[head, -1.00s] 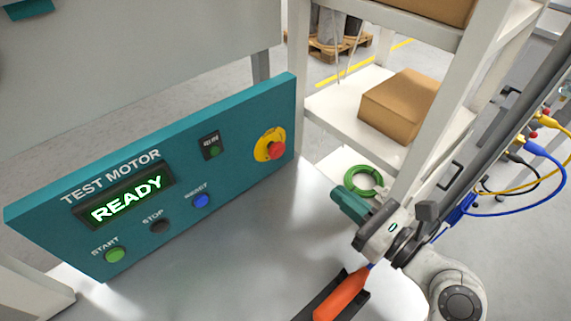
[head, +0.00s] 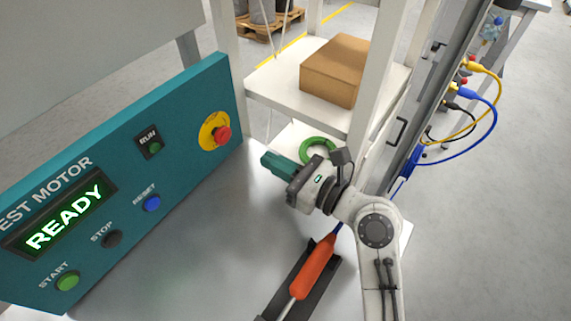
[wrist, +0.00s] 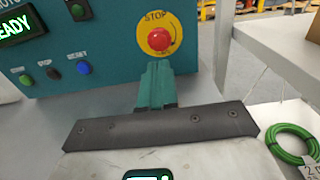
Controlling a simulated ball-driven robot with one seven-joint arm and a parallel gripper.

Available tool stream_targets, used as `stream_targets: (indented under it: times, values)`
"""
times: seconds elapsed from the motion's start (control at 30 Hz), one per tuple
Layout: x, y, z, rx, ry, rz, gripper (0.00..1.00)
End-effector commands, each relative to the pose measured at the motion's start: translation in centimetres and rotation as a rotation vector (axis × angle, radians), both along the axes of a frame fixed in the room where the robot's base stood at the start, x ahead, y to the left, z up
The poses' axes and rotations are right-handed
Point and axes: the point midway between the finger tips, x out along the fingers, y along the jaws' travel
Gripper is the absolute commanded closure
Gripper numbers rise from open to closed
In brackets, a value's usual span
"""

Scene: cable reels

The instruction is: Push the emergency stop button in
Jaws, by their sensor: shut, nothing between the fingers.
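The emergency stop button (head: 223,134) is a red mushroom knob on a yellow round plate at the right end of the teal panel (head: 175,105). In the wrist view the red button (wrist: 160,40) stands out from its yellow plate marked STOP, just above my fingertips. My gripper (head: 266,160) has teal fingers that are shut and empty. It is to the right of and a little below the button in the head view, apart from it. In the wrist view the closed fingers (wrist: 157,68) point toward the panel.
The panel shows READY, with green START (head: 68,281), black STOP (head: 112,239) and blue RESET (head: 152,204) buttons. A green cable coil (head: 318,149) lies behind my gripper. An orange-handled screwdriver (head: 314,268) lies in a dark holder. A cardboard box (head: 335,70) sits on the shelf.

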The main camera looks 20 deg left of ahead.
Motion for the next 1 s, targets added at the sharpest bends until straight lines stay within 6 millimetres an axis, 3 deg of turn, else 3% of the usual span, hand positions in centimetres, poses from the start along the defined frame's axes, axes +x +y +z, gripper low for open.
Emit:
stream_targets:
  times: [0.2, 0.43, 0.63, 1.0]
  values:
    - [1.4, 4.2, 0.1, -0.001, 0.0, 0.003, 1.0]
    - [2.5, 7.4, 0.0, -0.002, 0.001, 0.002, 1.0]
    - [2.9, 8.5, 0.0, -0.001, 0.0, 0.001, 1.0]
    - [3.0, 8.6, 0.0, -0.001, 0.0, 0.0, 1.0]
